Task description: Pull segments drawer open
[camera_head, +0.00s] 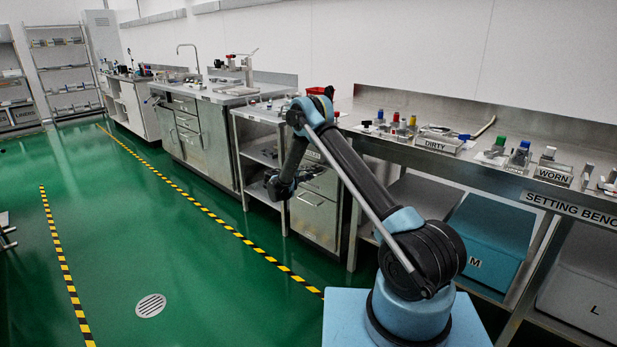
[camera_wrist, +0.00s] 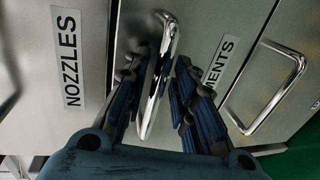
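In the wrist view, a shiny bar handle (camera_wrist: 157,80) stands on the steel drawer front beside the NOZZLES panel. A label ending in "MENTS" (camera_wrist: 222,58) lies to its right, its first letters hidden behind my finger. My gripper (camera_wrist: 160,85) is open, one finger on each side of this handle. I see a gap on the right side; whether the left finger touches is unclear. In the head view, my gripper (camera_head: 280,187) is at the steel drawer unit (camera_head: 317,215) under the bench, and my arm hides part of it.
A NOZZLES label (camera_wrist: 68,55) marks the panel at the left of the wrist view. Another bar handle (camera_wrist: 268,88) is at the right. An open shelf (camera_head: 262,152) stands left of the drawer unit; the green floor (camera_head: 225,280) before it is clear.

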